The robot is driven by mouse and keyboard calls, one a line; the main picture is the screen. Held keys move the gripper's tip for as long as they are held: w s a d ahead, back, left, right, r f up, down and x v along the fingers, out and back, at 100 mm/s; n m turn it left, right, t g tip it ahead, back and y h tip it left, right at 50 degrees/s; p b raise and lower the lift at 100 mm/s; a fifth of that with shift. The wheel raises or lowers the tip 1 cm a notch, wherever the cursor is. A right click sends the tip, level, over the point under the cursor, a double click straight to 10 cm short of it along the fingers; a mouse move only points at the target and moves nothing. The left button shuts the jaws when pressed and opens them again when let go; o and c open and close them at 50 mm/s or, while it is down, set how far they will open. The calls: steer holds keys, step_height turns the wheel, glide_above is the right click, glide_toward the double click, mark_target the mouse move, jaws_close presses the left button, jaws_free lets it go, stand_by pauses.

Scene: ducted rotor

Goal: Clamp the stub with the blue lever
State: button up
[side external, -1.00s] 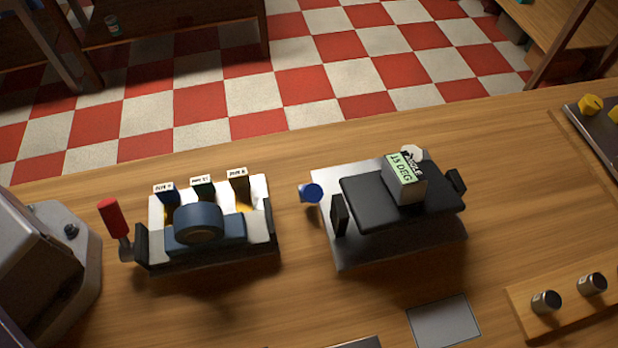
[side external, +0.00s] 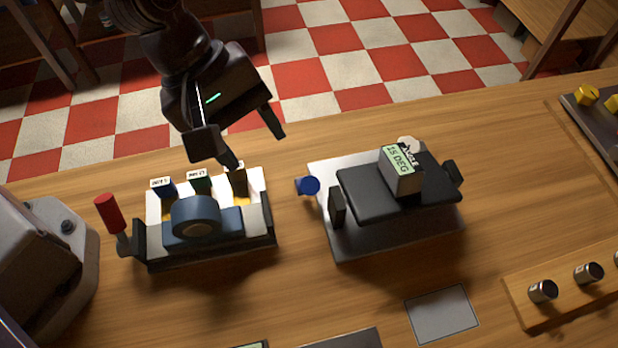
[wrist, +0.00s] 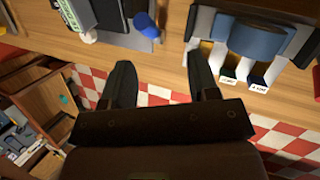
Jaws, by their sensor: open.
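The blue lever (side external: 309,186) shows its round blue end at the left side of the right fixture, whose metal base plate (side external: 390,235) carries a black tilted block. The lever also shows in the wrist view (wrist: 145,24), close to the top edge. My gripper (side external: 255,150) is open and empty, above the back of the bench between the two fixtures, left of and behind the lever. Its two fingers also show apart in the wrist view (wrist: 160,65). I see no clear stub in the right fixture. Short metal cylinders (side external: 543,291) stand in a wooden block (side external: 560,300).
The left fixture (side external: 205,250) holds a blue round part, labelled blocks and a red-handled lever (side external: 108,213). A "15 DEG" block (side external: 401,170) stands on the right fixture. A grey plate (side external: 442,313) lies in front. Bench between the fixtures is narrow but clear.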

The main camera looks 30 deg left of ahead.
mark_target(304, 178)
steer(key=w+d+f+n, duration=0.1)
steer(key=d+f, duration=0.1)
steer(key=f, duration=0.1)
steer(key=w+d+f+n, duration=0.1)
steer(key=d+f, duration=0.1)
steer(key=f, duration=0.2)
steer(key=w+d+f, duration=0.1)
steer(key=d+f, duration=0.1)
steer(key=f, duration=0.1)
steer(key=shift+w+f+n+t, duration=0.25)
steer(key=shift+f+n+t, duration=0.1)
steer(key=shift+n+t, duration=0.05)
jaws_close()
